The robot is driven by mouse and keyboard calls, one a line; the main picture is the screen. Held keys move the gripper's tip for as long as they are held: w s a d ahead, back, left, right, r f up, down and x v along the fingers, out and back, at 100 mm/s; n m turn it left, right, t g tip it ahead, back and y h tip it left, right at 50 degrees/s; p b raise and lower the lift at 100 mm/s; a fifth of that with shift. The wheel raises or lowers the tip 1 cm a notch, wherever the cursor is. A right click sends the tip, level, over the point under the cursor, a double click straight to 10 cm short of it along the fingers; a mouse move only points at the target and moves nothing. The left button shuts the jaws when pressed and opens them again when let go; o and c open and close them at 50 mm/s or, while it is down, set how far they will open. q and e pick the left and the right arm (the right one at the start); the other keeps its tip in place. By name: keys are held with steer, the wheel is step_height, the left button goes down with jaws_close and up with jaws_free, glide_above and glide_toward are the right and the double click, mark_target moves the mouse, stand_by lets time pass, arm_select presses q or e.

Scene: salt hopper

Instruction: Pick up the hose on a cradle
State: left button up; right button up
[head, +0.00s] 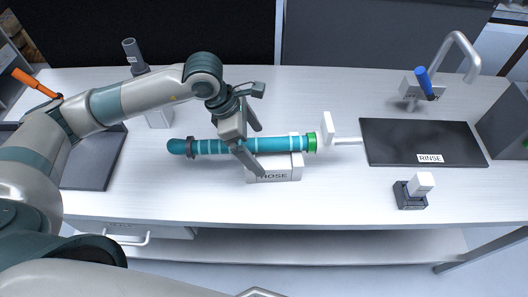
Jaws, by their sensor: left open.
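The hose (215,147) is a teal tube with pale bands, a dark collar near its left end and a green ring at its right end. It lies level across a white cradle (291,173) labelled HOSE on the table. My left gripper (258,152) is over the hose from above, near the cradle's left part. Its fingers are spread, one on the far side and one on the near side of the hose. I cannot tell whether they touch it. My right gripper is not in view.
A white bracket (329,127) stands just right of the hose's green end. A black RINSE mat (400,140), a tap (459,40) and a small dark block with a white top (421,184) are further right. The front of the white table (210,200) is clear.

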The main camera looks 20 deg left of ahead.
mark_target(263, 153)
arm_select(q)
steer(key=shift+d+f+p, duration=0.15)
steer(key=shift+f+p, duration=0.1)
steer(key=shift+p, duration=0.05)
steer(key=p+x, duration=0.1)
steer(key=x, duration=0.2)
steer(key=shift+p, duration=0.3)
steer(key=shift+d+f, duration=0.15)
steer(key=shift+f, duration=0.35)
steer(key=shift+w, duration=0.1)
steer(key=c, duration=1.4)
steer(key=shift+r, duration=0.15)
